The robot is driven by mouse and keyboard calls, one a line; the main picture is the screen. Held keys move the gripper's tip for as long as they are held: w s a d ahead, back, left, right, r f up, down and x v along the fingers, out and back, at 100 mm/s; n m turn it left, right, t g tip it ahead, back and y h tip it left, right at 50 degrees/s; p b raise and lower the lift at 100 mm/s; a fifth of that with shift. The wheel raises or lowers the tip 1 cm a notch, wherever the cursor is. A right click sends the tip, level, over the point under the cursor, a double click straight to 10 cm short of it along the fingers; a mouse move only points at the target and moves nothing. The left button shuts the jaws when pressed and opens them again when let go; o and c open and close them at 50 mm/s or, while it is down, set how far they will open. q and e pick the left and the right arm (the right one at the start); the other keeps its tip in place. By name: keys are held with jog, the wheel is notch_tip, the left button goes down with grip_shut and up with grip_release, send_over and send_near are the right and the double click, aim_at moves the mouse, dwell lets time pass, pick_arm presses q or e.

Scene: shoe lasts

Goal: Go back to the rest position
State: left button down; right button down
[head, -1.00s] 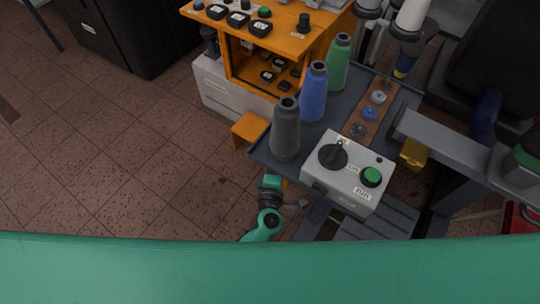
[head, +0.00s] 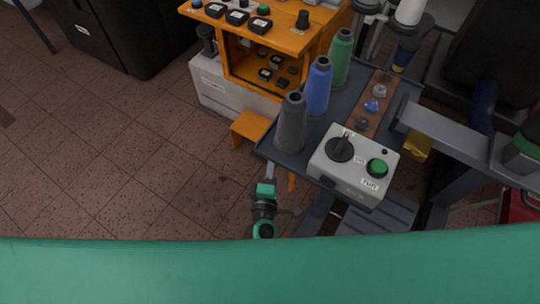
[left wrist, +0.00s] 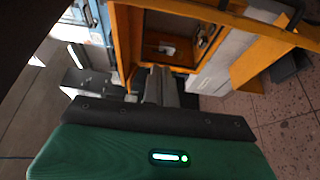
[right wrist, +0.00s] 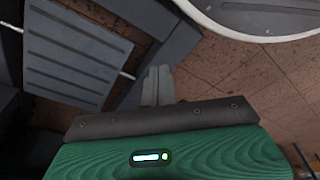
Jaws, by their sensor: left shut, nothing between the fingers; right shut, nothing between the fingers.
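One of my grippers (head: 269,172), which looks like the left, points up the picture in the head view, over the floor beside the near left corner of the dark tray. I cannot tell whether it touches the tray's edge. In the left wrist view the left fingers (left wrist: 162,86) are together and empty, with the orange cabinet ahead. In the right wrist view the right fingers (right wrist: 158,85) are together and empty, above tiled floor beside a slatted grey platform (right wrist: 75,52). The right gripper does not show in the head view.
The orange cabinet (head: 290,42) stands behind. A pale round rim (right wrist: 255,28) is near the right gripper.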

pick_arm(q)
jog(key=s, duration=0.2)
jog(key=s+d, duration=0.1)
jog(key=s, duration=0.2)
jog(key=shift+s+d, duration=0.15)
pick_arm(e)
jog(key=shift+w+d+r, duration=0.1)
jog(key=shift+w+r, duration=0.25)
jog(key=shift+r, duration=0.35)
